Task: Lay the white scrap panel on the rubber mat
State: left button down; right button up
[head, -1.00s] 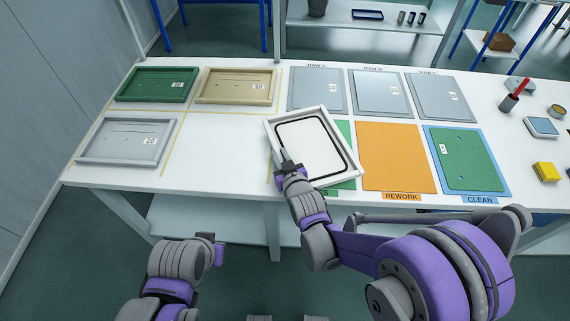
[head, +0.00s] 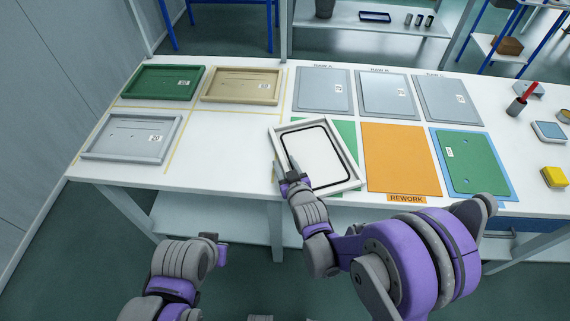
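The white panel (head: 318,160) has a raised rim and a black rounded outline on its face. My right gripper (head: 291,167) is at its left edge and appears shut on it. The panel is tilted over a green mat (head: 347,132), hiding most of it; I cannot tell whether they touch. No mat is clearly marked as rubber. My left gripper (head: 218,249) is low in front of the table, away from the panel; its fingers are too small to read.
An orange REWORK mat (head: 400,160) is right of the panel. A green panel (head: 470,162) lies on a blue mat beyond it. Green, beige and grey trays (head: 130,138) lie at left. Table space left of the panel is clear.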

jog(key=shift+r, duration=0.1)
jog(key=v, duration=1.2)
jog(key=shift+d, duration=0.15)
